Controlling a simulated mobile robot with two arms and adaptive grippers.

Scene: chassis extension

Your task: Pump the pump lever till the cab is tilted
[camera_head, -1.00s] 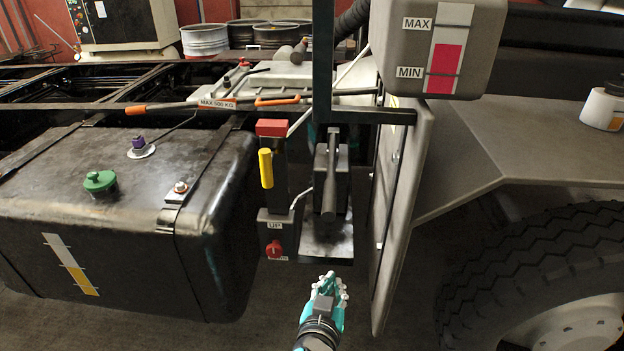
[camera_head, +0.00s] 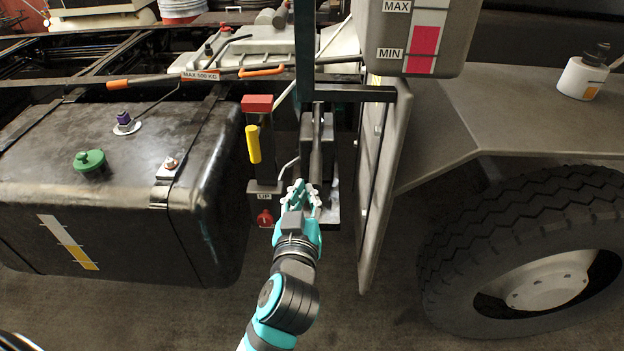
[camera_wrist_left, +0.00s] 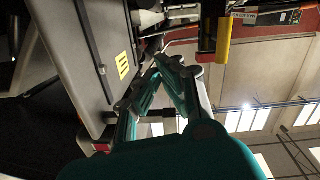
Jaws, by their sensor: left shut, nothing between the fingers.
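The pump lever (camera_head: 316,150) is a dark grey bar on the pump block, in the middle of the head view. It points toward me, and its near end is partly hidden behind my left gripper (camera_head: 301,186). My left gripper is shut and empty, at the near end of the lever and slightly left of it. I cannot tell whether they touch. In the left wrist view the fingertips (camera_wrist_left: 166,62) are together. The cab's grey side panel (camera_head: 385,180) stands right of the pump. My right gripper is not in view.
A red knob (camera_head: 265,218) under an "UP" label and a yellow handle (camera_head: 253,144) are just left of the pump. A black tank (camera_head: 120,210) fills the left. A dark upright post (camera_head: 304,50) stands above the lever. A wheel (camera_head: 530,260) is at right.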

